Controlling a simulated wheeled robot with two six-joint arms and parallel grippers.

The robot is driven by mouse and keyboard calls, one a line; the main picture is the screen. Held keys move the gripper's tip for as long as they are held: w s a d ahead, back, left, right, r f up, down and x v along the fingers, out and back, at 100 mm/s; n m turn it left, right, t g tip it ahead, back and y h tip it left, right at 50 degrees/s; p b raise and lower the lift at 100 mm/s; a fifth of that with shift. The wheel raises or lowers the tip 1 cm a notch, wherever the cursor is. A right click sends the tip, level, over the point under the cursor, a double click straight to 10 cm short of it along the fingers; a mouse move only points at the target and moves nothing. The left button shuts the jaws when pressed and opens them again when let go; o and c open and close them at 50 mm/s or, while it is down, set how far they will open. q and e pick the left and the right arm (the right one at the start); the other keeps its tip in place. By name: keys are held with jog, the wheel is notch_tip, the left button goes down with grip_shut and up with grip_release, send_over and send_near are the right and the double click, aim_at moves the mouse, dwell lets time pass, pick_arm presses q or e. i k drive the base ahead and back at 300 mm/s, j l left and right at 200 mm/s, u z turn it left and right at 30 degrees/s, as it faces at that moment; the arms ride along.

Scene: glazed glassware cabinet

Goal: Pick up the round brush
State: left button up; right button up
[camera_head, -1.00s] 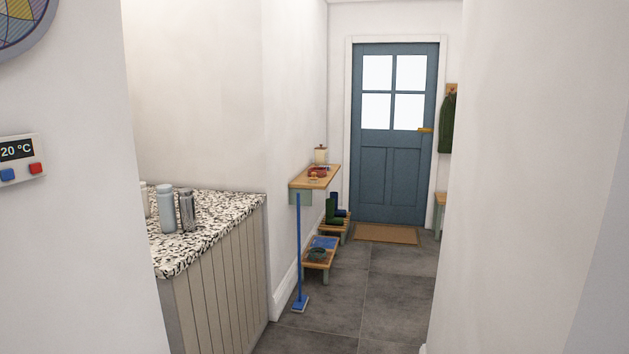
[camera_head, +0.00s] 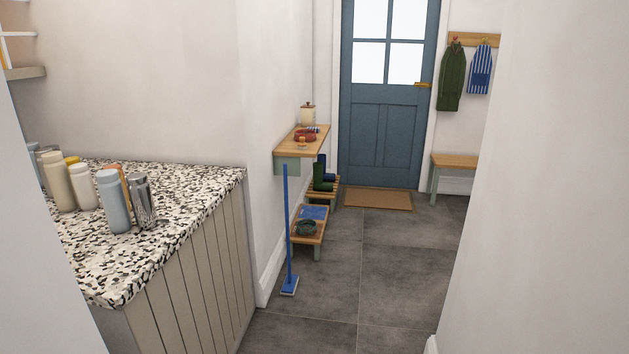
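I cannot make out a round brush for certain. A small wooden wall shelf (camera_head: 287,151) holds a cream jar (camera_head: 307,116), a red dish-like thing (camera_head: 304,136) and other small items too small to identify. A blue long-handled floor tool with a flat head (camera_head: 289,285) stands upright below the shelf. Neither of my grippers is in view.
A speckled counter (camera_head: 180,228) at left bears several bottles and shakers (camera_head: 113,200). Low wooden stands (camera_head: 318,240) with boots (camera_head: 322,175) line the wall. Ahead are a doormat (camera_head: 378,199), blue door (camera_head: 386,130) and bench (camera_head: 454,161). The grey tiled floor (camera_head: 400,270) is clear between walls.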

aim_at(301, 145)
jog(key=i+z, duration=0.1)
jog(key=i, duration=0.9)
jog(key=i+j, duration=0.1)
jog(key=i, duration=0.85)
jog(key=i+z, duration=0.05)
